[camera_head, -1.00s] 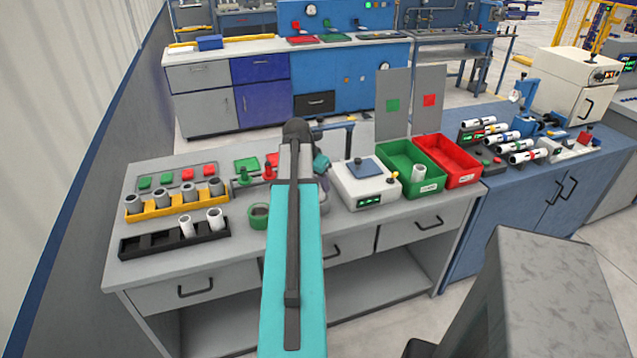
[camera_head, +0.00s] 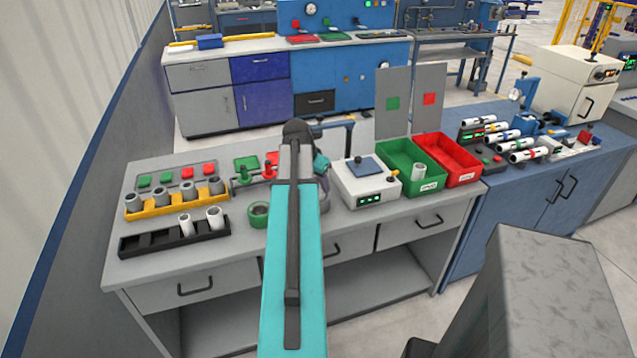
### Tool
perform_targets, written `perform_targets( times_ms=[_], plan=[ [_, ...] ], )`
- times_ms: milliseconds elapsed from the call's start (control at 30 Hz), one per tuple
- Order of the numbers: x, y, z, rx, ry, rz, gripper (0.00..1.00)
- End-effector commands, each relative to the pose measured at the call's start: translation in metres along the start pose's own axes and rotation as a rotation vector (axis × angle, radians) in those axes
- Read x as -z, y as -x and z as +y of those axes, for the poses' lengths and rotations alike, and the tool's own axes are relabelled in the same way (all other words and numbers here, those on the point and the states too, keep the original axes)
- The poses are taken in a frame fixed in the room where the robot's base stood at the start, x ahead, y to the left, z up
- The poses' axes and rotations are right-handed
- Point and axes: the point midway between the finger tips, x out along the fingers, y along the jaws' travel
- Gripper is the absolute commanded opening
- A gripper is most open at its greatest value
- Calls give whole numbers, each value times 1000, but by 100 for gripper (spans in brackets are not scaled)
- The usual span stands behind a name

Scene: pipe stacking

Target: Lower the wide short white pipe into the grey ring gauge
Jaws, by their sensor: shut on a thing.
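My teal arm reaches forward over the grey bench and covers the spot where its end works. My gripper and anything in it are hidden behind the arm; only a small teal wrist part shows on the right side. A grey rounded edge (camera_head: 324,204) shows just right of the arm, perhaps the grey ring gauge, mostly hidden. A green ring (camera_head: 258,214) lies left of the arm. Two white pipes stand in the black rack (camera_head: 140,250): a narrower one (camera_head: 186,225) and a wider one (camera_head: 215,217). Another white pipe (camera_head: 418,173) stands in the green bin (camera_head: 393,158).
A yellow rack (camera_head: 150,212) with several grey pipes stands behind the black rack. Red and green plungers (camera_head: 270,172) stand left of the arm. The bench front left is clear.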

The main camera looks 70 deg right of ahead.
Motion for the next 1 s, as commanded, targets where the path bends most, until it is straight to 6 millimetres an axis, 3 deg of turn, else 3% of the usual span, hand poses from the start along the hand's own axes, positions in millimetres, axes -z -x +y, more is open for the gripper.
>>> perform_targets(
  times_ms=[733, 767, 800, 867, 1000],
  plan=[
    [-2, -4, 0, 0, 0, 0, 14],
    [-2, -4, 0, 0, 0, 0, 41],
    [-2, -4, 0, 0, 0, 0, 47],
    [-2, -4, 0, 0, 0, 0, 57],
    [-1, -4, 0, 0, 0, 0, 57]
  ],
)
